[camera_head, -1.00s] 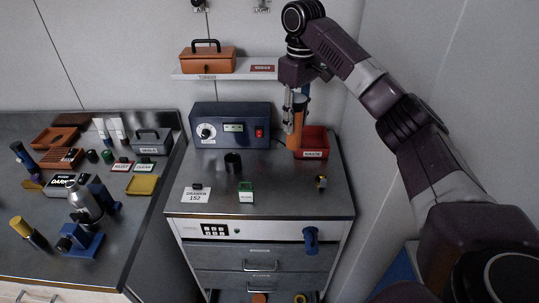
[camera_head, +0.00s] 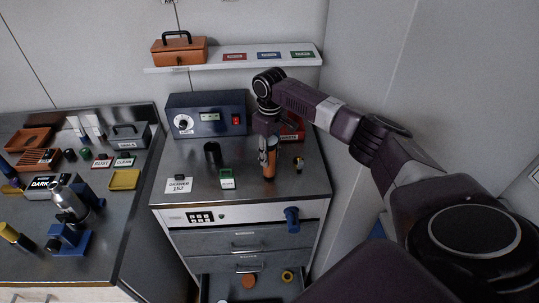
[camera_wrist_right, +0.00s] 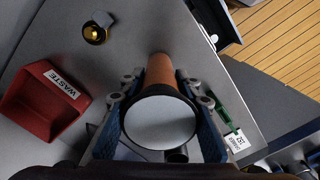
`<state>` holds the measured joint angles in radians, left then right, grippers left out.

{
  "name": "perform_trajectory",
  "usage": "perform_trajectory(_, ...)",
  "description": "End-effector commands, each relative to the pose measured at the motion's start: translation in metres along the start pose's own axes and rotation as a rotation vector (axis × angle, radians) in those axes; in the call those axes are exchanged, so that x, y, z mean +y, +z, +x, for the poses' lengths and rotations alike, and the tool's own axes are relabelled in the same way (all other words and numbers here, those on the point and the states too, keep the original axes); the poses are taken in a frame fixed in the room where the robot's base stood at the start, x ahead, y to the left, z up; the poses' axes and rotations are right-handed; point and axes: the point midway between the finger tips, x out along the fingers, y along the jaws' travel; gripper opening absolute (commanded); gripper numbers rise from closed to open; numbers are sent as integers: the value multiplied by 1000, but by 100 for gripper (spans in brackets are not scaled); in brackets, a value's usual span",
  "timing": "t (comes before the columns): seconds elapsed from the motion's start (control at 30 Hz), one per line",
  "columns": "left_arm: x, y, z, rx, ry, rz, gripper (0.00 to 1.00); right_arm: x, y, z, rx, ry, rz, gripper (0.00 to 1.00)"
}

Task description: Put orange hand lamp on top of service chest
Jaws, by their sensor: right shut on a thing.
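The orange hand lamp (camera_head: 269,166) is upright over the right front part of the service chest's grey top (camera_head: 205,183). In the right wrist view its orange body (camera_wrist_right: 160,68) points down at the top and its round pale face (camera_wrist_right: 160,120) is towards the camera. My right gripper (camera_head: 268,146) is shut on the lamp, with a finger on each side in the wrist view (camera_wrist_right: 166,97). The lamp's lower end is at or very near the chest top; I cannot tell whether it touches. My left gripper is not in view.
The chest top also holds a blue control box (camera_head: 207,116), a black cup (camera_head: 212,154), a green-framed card (camera_head: 227,178), a small yellow-and-black part (camera_wrist_right: 95,33) and a red waste bin (camera_wrist_right: 44,98). A low drawer (camera_head: 208,289) stands open. A shelf (camera_head: 222,57) hangs behind.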

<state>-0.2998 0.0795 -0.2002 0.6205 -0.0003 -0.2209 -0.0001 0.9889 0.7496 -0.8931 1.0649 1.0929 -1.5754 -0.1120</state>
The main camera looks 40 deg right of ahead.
Motion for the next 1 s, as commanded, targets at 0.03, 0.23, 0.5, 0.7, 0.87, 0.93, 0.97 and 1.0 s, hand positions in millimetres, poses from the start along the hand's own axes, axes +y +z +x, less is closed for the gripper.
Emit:
perform_trajectory(0.03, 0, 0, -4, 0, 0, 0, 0, 0, 0, 4, 0, 0, 0, 0)
perform_trajectory(0.23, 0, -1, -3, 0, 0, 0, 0, 0, -1, 11, 3, 1, 0, 0)
perform_trajectory(0.5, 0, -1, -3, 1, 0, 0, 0, 0, 0, 15, 2, 0, -1, 0)
perform_trajectory(0.7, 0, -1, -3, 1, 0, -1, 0, 0, 0, 15, 1, 1, -1, 48)
perform_trajectory(0.87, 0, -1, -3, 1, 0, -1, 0, 0, 0, 14, 1, 1, 0, 48)
perform_trajectory(0.93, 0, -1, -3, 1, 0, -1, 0, 0, 0, 14, 1, 1, 0, 48)
perform_trajectory(0.97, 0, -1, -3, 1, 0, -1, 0, 0, 0, 13, 1, 1, 0, 48)
perform_trajectory(1.0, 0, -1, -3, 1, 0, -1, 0, 0, 0, 11, 2, 2, 0, 48)
